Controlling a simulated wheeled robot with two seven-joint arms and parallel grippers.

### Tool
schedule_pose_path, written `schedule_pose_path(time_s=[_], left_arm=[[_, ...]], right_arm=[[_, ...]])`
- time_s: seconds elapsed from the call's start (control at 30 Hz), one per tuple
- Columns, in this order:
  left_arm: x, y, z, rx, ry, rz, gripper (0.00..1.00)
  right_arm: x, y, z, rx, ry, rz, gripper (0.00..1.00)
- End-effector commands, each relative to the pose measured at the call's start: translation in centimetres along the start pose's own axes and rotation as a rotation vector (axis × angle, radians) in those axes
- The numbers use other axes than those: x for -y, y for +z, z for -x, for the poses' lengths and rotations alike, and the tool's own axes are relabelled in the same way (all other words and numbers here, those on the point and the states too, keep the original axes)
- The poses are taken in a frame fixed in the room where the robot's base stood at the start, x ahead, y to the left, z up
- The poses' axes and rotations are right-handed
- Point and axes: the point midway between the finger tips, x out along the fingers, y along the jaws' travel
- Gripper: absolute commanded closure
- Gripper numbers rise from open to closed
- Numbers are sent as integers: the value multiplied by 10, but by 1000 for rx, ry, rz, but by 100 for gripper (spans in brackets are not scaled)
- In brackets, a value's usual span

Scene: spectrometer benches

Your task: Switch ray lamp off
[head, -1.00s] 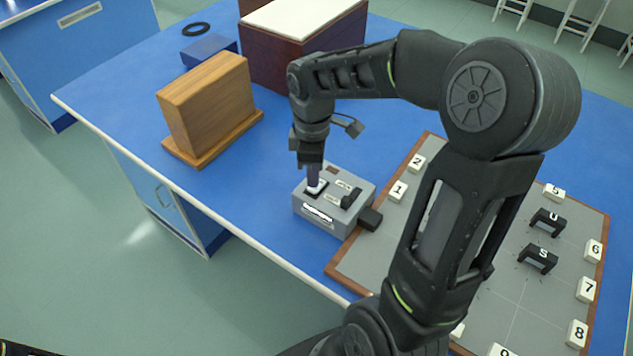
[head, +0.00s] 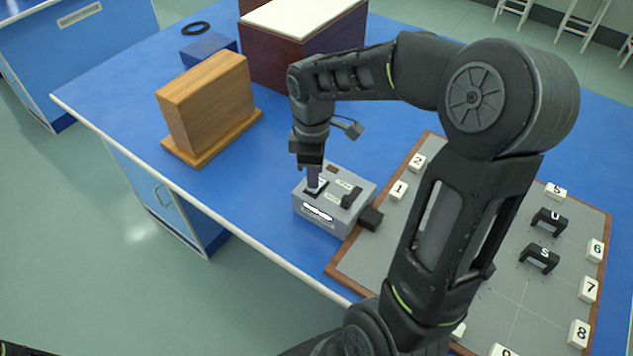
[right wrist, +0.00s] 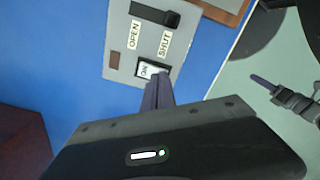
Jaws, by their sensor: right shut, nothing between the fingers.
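The ray lamp is a grey box (head: 330,215) near the front edge of the blue bench, with a bright slot in its front face. Its top carries a black-framed rocker switch (right wrist: 147,69) with a white face marked ON. My right gripper (head: 313,183) points down at the switch, fingers shut and empty. In the right wrist view its fingertips (right wrist: 160,78) are at the rocker's edge and partly cover it; I cannot tell whether they touch. My left gripper (right wrist: 265,82) appears at the right of the wrist view, over the floor, apart from the lamp; its opening is unclear.
A black lever (head: 351,197) beside OPEN and SHUT labels is on the same box. A grey board (head: 380,250) with numbered white blocks and black holders lies to the right. A wooden block (head: 205,105) and a dark red box (head: 290,50) stand behind. Bench left of the lamp is clear.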

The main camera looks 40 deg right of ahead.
Motion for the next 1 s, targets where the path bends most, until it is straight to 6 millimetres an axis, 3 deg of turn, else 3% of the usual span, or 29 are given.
schedule_pose_path(time_s=[0.67,1.0], left_arm=[[3,0,-8,0,0,0,64],[-2,0,6,0,0,0,64]], right_arm=[[0,0,-11,1,-1,0,100],[0,0,5,0,0,0,100]])
